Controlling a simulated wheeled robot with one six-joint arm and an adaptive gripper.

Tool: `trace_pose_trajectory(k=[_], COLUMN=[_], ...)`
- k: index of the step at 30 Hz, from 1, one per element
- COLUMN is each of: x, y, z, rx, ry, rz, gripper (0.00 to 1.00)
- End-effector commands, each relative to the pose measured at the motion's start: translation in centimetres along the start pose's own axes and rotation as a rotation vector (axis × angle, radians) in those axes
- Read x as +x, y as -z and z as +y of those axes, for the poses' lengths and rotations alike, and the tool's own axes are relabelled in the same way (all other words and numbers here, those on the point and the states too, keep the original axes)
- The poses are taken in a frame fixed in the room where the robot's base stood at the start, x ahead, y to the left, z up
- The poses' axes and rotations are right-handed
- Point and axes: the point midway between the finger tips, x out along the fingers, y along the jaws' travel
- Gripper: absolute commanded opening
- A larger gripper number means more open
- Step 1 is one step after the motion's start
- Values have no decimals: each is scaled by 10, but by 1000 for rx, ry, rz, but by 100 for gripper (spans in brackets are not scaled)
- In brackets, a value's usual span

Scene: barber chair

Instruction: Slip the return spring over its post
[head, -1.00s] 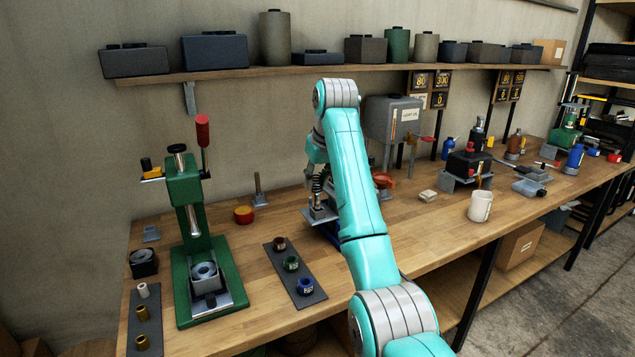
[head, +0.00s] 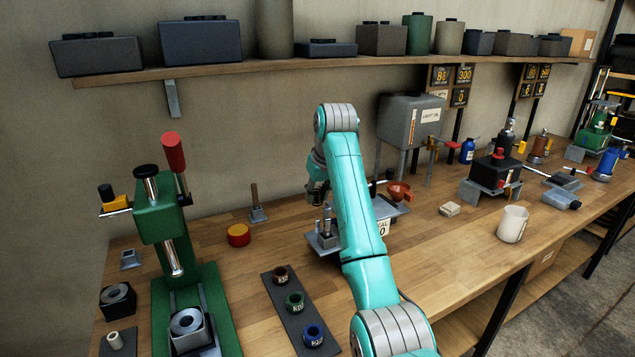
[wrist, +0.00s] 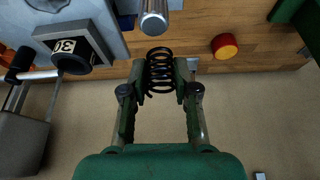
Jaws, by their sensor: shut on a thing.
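The return spring (wrist: 159,68) is a black coil between the two fingers of my gripper (wrist: 160,84) in the wrist view. My gripper is shut on it, with coils showing beyond the fingertips. The post (wrist: 153,14) is a thick metal cylinder with a rounded end, just past the spring at the top of the wrist view. In the head view a post (head: 326,220) stands upright on a small grey base (head: 322,243). My arm hides part of this base. The dark gripper end (head: 317,190) shows above and slightly left of the post. The spring appears apart from the post.
A red-and-yellow round tin (head: 239,235) and a thin upright pin on a plate (head: 257,205) stand to the left. A green press (head: 172,235) stands further left. A dark strip (head: 284,292) carries three coloured rings. An oil tank (head: 408,122) and red funnel (head: 399,191) are right.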

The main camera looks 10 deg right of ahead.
Motion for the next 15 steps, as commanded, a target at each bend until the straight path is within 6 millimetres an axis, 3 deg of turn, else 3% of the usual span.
trace_pose_trajectory(k=[15], x=[4], y=[-3], z=[0], rx=[0], ry=[0], rz=[0], gripper=[6])
